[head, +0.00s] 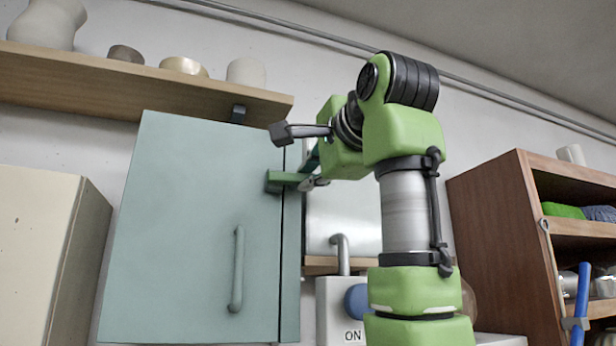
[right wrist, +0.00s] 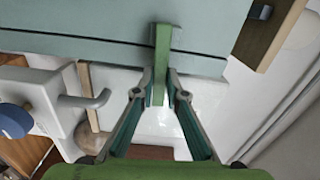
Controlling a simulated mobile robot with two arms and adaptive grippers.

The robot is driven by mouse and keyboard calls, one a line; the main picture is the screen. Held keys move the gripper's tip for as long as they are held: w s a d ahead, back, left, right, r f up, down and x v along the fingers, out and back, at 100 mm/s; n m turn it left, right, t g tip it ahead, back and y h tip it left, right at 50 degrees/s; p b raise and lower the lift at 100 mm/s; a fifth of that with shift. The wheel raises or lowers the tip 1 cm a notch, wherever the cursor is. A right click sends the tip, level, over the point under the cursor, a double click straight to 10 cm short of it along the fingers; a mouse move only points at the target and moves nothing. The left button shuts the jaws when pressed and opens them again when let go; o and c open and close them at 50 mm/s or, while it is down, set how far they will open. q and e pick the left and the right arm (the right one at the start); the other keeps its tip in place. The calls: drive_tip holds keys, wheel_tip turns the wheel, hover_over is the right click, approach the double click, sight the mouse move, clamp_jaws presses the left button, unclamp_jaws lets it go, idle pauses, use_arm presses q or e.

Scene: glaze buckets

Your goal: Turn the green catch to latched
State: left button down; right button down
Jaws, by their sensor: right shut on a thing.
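The green catch (head: 276,181) sits at the right edge of the blue-grey cabinet door (head: 190,220). It lies about level across the seam between door and side strip, and its right part is hidden by my gripper. In the right wrist view the catch (right wrist: 162,48) is a straight green bar crossing the cabinet edge. My right gripper (right wrist: 159,96) is shut on its near end, a finger on each side. In the head view the right gripper (head: 312,182) is partly covered by my own wrist. My left gripper is not in view.
A shelf (head: 150,82) with pots hangs above the cabinet. A vertical door handle (head: 238,270) sticks out. A grey box marked ON with a blue knob (head: 357,302) stands to the right below. A brown shelf unit (head: 497,230) stands at far right.

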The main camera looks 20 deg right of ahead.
drive_tip(key=shift+f+m, duration=0.15)
drive_tip(key=shift+m, duration=0.45)
drive_tip(key=c, duration=2)
unclamp_jaws()
drive_tip(key=shift+c, duration=0.2)
drive_tip(key=shift+s+d, duration=0.1)
drive_tip(key=shift+d, duration=0.05)
drive_tip(key=s, duration=1.2)
drive_tip(key=shift+d, duration=0.2)
